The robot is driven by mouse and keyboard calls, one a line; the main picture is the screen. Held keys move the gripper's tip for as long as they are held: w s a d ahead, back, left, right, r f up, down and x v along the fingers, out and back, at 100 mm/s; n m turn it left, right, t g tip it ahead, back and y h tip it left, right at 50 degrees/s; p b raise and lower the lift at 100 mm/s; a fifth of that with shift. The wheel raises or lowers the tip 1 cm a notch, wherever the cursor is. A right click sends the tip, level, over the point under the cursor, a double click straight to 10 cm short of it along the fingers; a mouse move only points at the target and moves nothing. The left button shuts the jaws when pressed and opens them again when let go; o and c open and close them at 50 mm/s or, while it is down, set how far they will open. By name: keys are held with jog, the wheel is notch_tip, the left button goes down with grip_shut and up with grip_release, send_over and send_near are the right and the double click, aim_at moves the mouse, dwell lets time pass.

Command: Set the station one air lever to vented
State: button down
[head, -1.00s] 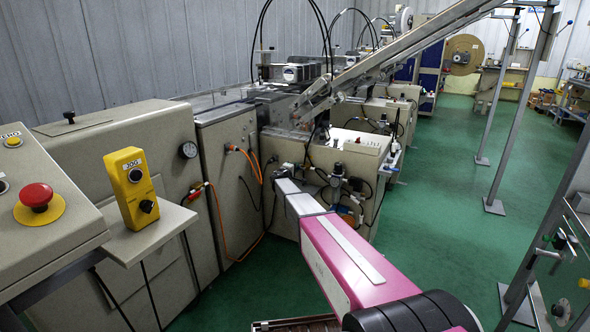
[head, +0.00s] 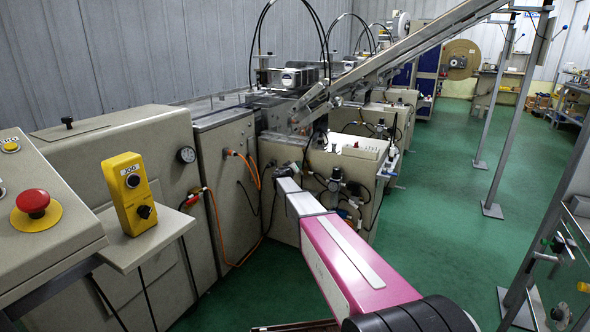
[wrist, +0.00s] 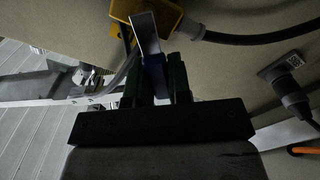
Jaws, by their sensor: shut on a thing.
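My gripper (wrist: 157,84) shows in the wrist view with its dark green fingers closed around a flat lever (wrist: 146,32). The lever is blue between the fingers and pale grey metal at its far end. That end lies against a yellow body (wrist: 150,12) at the top edge of the picture. In the head view my arm reaches to the front of the first beige station cabinet (head: 280,215); the fingers and lever are too small or hidden there. I cannot tell which setting the lever is at.
In the wrist view, a dark cable (wrist: 245,38) leaves the yellow body and a plug connector (wrist: 285,83) sits on the right. In the head view, orange hoses (head: 222,230) hang left of my arm. Green floor (head: 440,220) lies open to the right.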

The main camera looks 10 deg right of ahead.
jog(key=m, duration=0.2)
jog(key=s+d+m, duration=0.1)
jog(key=shift+d+r+m, duration=0.1)
jog(key=shift+r+m, duration=0.3)
jog(key=shift+s+d+r+m, duration=0.1)
jog(key=shift+s+d+m, duration=0.2)
jog(key=shift+m, duration=0.6)
jog(key=shift+s+d+m, duration=0.15)
jog(key=shift+d+m, duration=0.2)
jog(key=shift+m, duration=0.55)
jog(key=c, duration=1)
grip_release()
jog(key=shift+c, duration=0.2)
jog(key=shift+s, duration=0.1)
jog(key=v, duration=1)
jog(key=shift+s+a, duration=0.2)
jog(key=shift+s, duration=0.05)
